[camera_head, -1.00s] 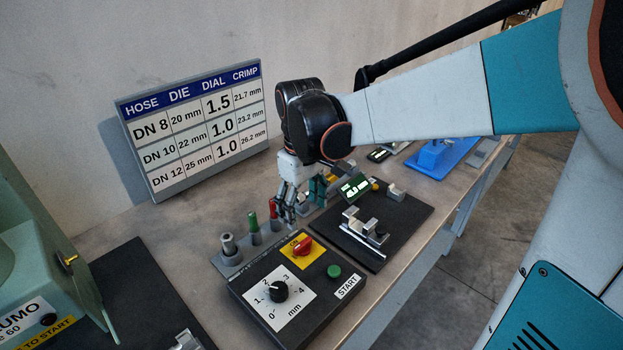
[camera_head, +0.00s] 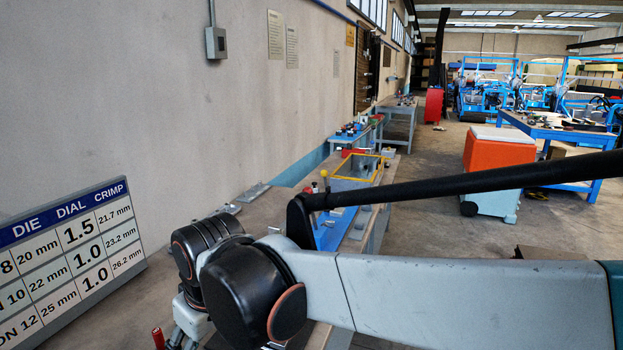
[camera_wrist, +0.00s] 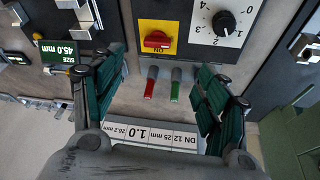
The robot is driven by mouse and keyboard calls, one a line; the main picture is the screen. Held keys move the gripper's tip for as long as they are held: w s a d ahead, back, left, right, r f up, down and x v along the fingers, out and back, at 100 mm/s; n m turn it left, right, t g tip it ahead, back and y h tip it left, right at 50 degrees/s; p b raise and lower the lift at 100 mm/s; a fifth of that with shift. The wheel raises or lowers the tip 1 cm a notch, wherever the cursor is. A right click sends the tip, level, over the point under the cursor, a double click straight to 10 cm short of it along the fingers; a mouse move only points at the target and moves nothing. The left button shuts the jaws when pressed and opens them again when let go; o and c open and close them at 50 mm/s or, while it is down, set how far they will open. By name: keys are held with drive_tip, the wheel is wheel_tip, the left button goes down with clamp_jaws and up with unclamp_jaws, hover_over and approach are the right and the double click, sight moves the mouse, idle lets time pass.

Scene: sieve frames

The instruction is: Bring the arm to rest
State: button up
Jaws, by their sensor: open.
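My gripper (camera_wrist: 162,100) is open and empty in the wrist view, its two dark green fingers spread apart. Between and beyond the fingers stand a red-topped pin (camera_wrist: 151,82) and a green-topped pin (camera_wrist: 175,84), both apart from the fingertips as far as I can tell. In the head view my arm (camera_head: 450,285) reaches in from the right, and its black wrist joint hides most of the gripper. The tip of the red pin (camera_head: 158,338) shows at the bottom edge there.
The control box has a red switch on a yellow plate (camera_wrist: 157,38) and a black dial (camera_wrist: 224,22). The hose chart (camera_head: 75,255) stands at the left by the wall. An orange cart (camera_head: 497,150) stands on the floor beyond.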

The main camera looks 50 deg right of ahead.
drive_tip(key=shift+s+f+m+t, duration=0.15)
drive_tip(key=shift+s+m+t, duration=0.5)
drive_tip(key=shift+s, duration=0.7)
drive_tip(key=shift+s+f+m+t, duration=0.1)
drive_tip(key=shift+s+m+t, duration=0.25)
drive_tip(key=shift+s+t, duration=0.8)
drive_tip(key=shift+s+g, duration=0.2)
drive_tip(key=shift+g, duration=0.1)
